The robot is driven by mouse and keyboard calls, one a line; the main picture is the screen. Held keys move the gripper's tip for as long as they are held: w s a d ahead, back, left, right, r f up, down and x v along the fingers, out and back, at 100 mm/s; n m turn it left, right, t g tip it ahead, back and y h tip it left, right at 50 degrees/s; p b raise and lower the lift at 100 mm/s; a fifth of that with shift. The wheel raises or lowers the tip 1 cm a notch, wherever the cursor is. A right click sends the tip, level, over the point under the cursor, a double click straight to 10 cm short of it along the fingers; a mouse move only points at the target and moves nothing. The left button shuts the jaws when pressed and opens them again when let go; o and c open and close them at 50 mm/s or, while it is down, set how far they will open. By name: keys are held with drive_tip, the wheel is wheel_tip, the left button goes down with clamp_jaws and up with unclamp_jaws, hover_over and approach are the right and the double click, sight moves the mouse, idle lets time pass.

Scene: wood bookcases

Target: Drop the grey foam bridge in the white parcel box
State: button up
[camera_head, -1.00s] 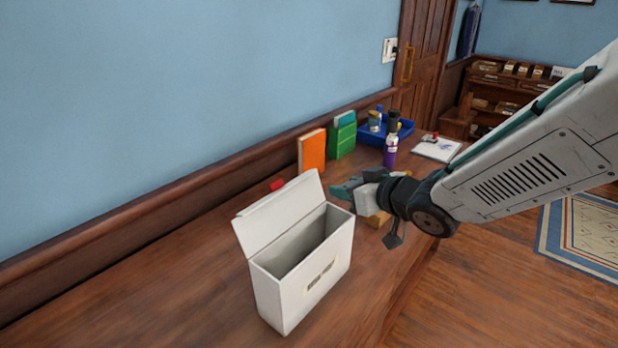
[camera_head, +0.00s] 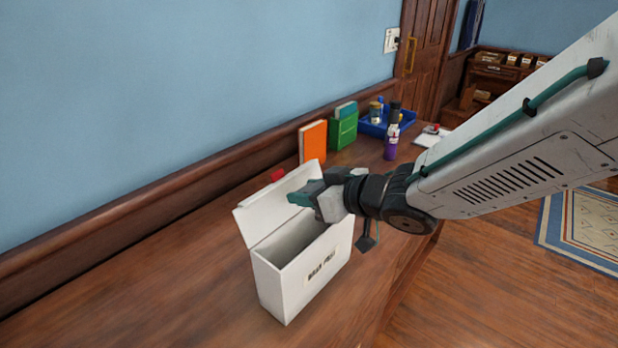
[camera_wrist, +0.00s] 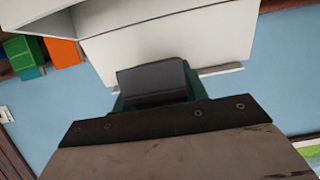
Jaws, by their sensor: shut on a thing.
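The white parcel box (camera_head: 318,273) stands on the wooden desk with its lid flap (camera_head: 272,205) raised and its open top facing up. My gripper (camera_head: 303,196) is over the box, near the lid and the far part of the opening. In the wrist view, my gripper (camera_wrist: 155,98) is shut on a dark grey piece, the grey foam bridge (camera_wrist: 152,79), between its teal fingers. The box's white wall (camera_wrist: 180,42) fills the top of that view. In the head view I cannot make out the foam clearly behind the fingers.
A red object (camera_head: 278,176) shows behind the lid. The desk left of the box is clear.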

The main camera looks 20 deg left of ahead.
drive_tip(key=shift+f, duration=0.5)
drive_tip(key=o, duration=1)
